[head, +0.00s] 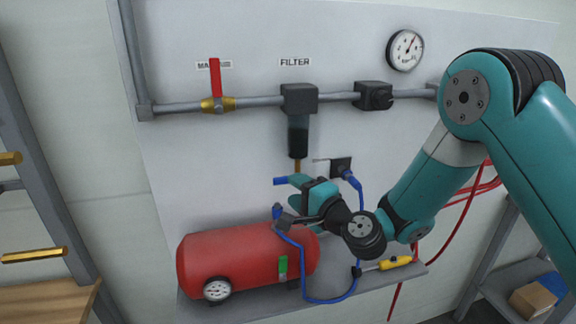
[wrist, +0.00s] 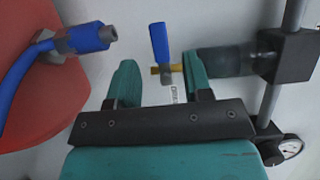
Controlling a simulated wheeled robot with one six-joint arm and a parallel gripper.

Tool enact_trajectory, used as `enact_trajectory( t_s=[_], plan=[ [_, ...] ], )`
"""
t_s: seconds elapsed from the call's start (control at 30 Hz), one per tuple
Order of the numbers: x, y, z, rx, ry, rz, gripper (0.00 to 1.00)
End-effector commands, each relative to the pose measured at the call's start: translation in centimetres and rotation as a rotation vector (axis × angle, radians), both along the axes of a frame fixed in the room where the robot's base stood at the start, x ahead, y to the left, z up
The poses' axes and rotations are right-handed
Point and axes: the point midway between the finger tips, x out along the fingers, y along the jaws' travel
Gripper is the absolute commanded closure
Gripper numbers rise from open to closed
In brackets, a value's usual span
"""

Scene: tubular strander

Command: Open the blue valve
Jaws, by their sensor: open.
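The blue valve (head: 281,181) is a small blue lever on a brass stem below the dark filter bowl. In the wrist view the blue lever (wrist: 159,42) stands across the brass stem (wrist: 165,69), in line with the gap between my fingers. My gripper (head: 303,195) is open and empty, just below and right of the lever in the head view. In the wrist view my gripper (wrist: 161,80) has its teal fingers on either side of the stem in the picture. The right finger covers where stem and bowl meet. I cannot tell whether anything touches.
A red tank (head: 222,257) with a blue hose (head: 330,300) sits on the shelf below; its blue hose connector (wrist: 92,37) is near my left finger. The filter (head: 299,98) and pipe (head: 180,106) with a red-handled valve (head: 215,80) are above. A yellow-handled tool (head: 396,262) lies right.

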Motion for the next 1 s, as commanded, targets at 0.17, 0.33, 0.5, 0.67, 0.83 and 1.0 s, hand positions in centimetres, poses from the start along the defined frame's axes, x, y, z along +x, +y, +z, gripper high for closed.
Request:
enact_trajectory(
  t_s=[0.17,0.33,0.5,0.67,0.83,1.0],
  plan=[
    [1.9,1.6,0.5,0.000,-0.001,0.002,0.54],
    [2.8,2.3,0.2,0.001,-0.001,0.000,0.54],
    [3.0,2.4,0.0,0.001,0.001,-0.001,0.54],
    [3.0,2.4,-0.1,0.001,0.001,-0.001,0.54],
    [3.0,2.4,0.0,0.001,0.000,-0.001,0.93],
    [3.0,2.4,0.0,0.001,0.001,-0.001,1.00]
  ],
)
